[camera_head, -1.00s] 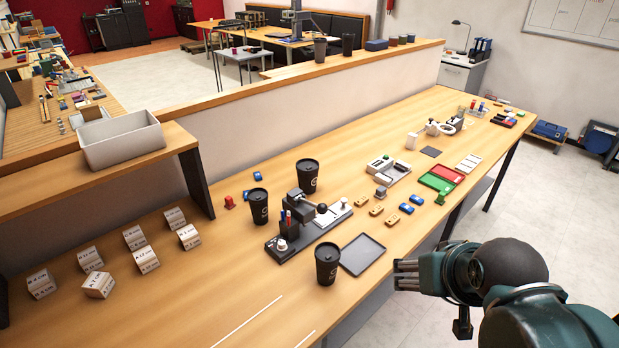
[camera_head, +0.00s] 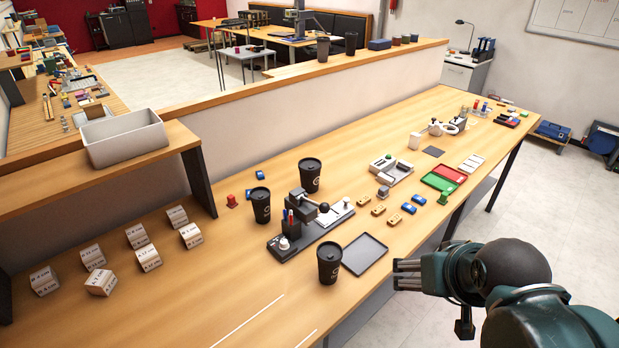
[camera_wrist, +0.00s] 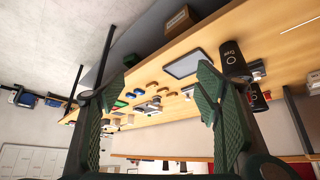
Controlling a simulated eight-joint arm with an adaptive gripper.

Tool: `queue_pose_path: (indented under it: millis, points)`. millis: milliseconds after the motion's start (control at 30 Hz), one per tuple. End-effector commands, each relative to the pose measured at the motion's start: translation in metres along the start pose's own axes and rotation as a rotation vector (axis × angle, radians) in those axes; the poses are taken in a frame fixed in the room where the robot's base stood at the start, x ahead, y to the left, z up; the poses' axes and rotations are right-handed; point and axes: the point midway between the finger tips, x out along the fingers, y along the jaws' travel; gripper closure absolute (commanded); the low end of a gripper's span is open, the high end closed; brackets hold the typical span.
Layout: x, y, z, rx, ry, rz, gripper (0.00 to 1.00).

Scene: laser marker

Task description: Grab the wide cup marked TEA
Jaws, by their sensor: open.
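Three black lidded cups stand upright on the long wooden table in the head view: one at the back (camera_head: 309,177), one at the left (camera_head: 260,206) and one nearest the front edge (camera_head: 329,265). The back cup looks wider than the left one. Their pale markings are too small to read, so I cannot tell which says TEA. My gripper (camera_head: 400,274) is open and empty, off the table's front edge, right of the front cup. The wrist view shows its spread fingers (camera_wrist: 163,85), with a black cup (camera_wrist: 235,62) beyond the right finger and another (camera_wrist: 257,98) behind it.
A grey tray (camera_head: 364,254) lies beside the front cup. A lever press on a dark base (camera_head: 310,225) stands among the cups. Several labelled white blocks (camera_head: 148,258) sit at the left. Small blocks and trays lie at the right. The front-left tabletop is mostly clear.

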Motion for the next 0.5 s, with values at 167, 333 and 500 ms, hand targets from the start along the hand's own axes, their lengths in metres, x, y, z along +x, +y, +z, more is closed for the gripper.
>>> queue_pose_path:
  millis: [167, 333, 500]
  points:
    - [-0.003, 0.000, -0.002, 0.000, 0.000, 0.000, 0.37]
    - [-0.014, 0.000, -0.010, 0.000, 0.000, 0.000, 0.37]
    - [-0.029, 0.000, -0.021, 0.000, 0.000, 0.000, 0.37]
